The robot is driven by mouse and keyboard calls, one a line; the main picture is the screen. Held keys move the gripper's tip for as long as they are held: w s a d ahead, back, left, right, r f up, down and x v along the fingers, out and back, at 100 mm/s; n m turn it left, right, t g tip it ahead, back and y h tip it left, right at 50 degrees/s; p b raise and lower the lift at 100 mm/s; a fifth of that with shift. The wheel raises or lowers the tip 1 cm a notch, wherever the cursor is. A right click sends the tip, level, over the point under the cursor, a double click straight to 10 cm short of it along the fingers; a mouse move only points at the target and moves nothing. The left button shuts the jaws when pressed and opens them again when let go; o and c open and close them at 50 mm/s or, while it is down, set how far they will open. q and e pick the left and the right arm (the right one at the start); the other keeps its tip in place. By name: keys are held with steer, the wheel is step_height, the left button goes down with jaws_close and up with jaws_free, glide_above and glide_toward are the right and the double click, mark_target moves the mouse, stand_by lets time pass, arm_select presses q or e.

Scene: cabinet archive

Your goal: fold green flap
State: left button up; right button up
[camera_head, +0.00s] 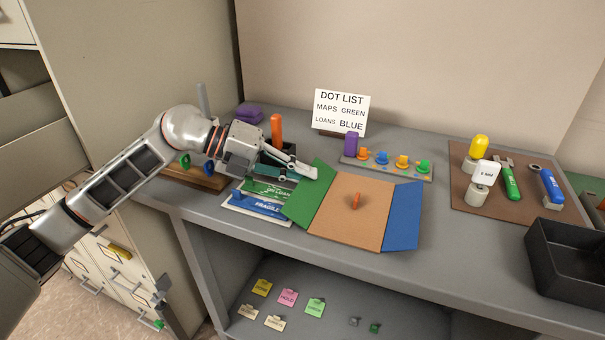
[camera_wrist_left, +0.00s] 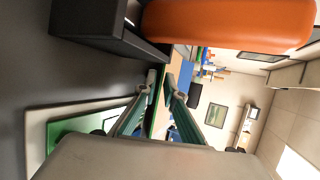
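The blue flap (camera_head: 403,216) is spread out on the right. My left gripper (camera_head: 311,173) is at the far outer corner of the green flap. In the left wrist view its fingers (camera_wrist_left: 160,82) stand a little apart, with a thin green edge between them. Contact is unclear. My right gripper is not in view.
Blue and green labelled cards (camera_head: 258,205) lie left of the folder. Behind it are a rack of coloured pegs (camera_head: 385,165), a sign (camera_head: 341,112) and an orange cylinder (camera_head: 277,131). A tool board (camera_head: 475,213) and a black bin (camera_head: 570,255) stand right.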

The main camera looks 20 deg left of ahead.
arm_select(q)
jaws_close()
steer(key=shift+r, duration=0.1)
